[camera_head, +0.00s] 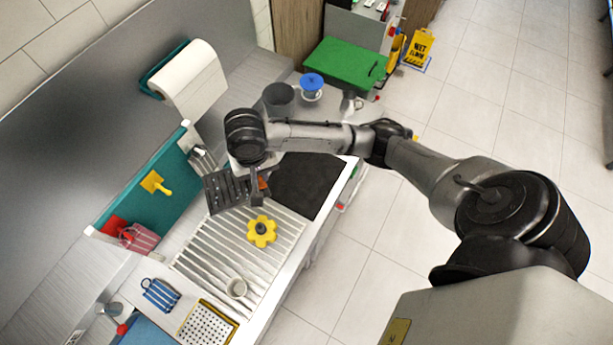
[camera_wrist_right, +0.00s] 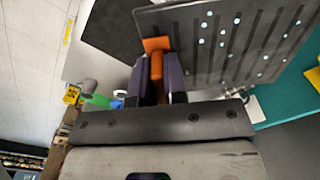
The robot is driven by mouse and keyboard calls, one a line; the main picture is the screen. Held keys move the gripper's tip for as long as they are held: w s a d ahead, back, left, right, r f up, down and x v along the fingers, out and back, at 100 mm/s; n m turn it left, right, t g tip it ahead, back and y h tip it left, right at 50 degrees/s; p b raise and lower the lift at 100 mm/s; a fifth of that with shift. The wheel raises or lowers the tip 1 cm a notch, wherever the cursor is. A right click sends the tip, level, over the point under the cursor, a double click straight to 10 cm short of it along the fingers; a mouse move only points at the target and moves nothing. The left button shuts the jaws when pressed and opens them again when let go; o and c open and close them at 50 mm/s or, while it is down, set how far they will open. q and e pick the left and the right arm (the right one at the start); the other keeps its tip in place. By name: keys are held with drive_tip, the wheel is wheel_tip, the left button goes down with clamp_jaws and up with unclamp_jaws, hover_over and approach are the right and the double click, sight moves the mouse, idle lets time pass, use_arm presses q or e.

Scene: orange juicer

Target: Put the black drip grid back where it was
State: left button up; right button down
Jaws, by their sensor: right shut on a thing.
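The black drip grid (camera_head: 222,191) is a dark slotted plate beside my right gripper (camera_head: 257,190), over the upper end of the ribbed metal drainboard (camera_head: 205,258). Whether the grid touches the surface beneath cannot be told. My left gripper is not in view.
A black mat (camera_head: 305,187) lies right of the gripper. A teal board (camera_head: 165,185) rises on the left. A dark pot (camera_head: 278,97) and blue-topped jar (camera_head: 312,86) stand behind.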

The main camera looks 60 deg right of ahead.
drive_tip(key=s+d+f+m+b, duration=0.2)
drive_tip(key=s+d+f+m, duration=0.3)
drive_tip(key=s+d+f, duration=0.5)
drive_tip(key=s+d+f+m+b, duration=0.1)
drive_tip(key=s+d+f+m, duration=0.45)
drive_tip(key=d+f, duration=0.7)
hover_over(319, 183)
drive_tip(key=shift+n, duration=0.25)
wheel_tip(319, 183, down, 7)
drive_tip(key=shift+a+r, duration=0.1)
wheel_tip(319, 183, down, 4)
drive_tip(key=shift+r, duration=0.2)
drive_tip(key=shift+f, duration=0.25)
drive_tip(key=shift+f, duration=0.15)
drive_tip(key=c, duration=1.6)
unclamp_jaws()
drive_tip(key=o, duration=0.4)
drive_tip(key=shift+o, duration=0.2)
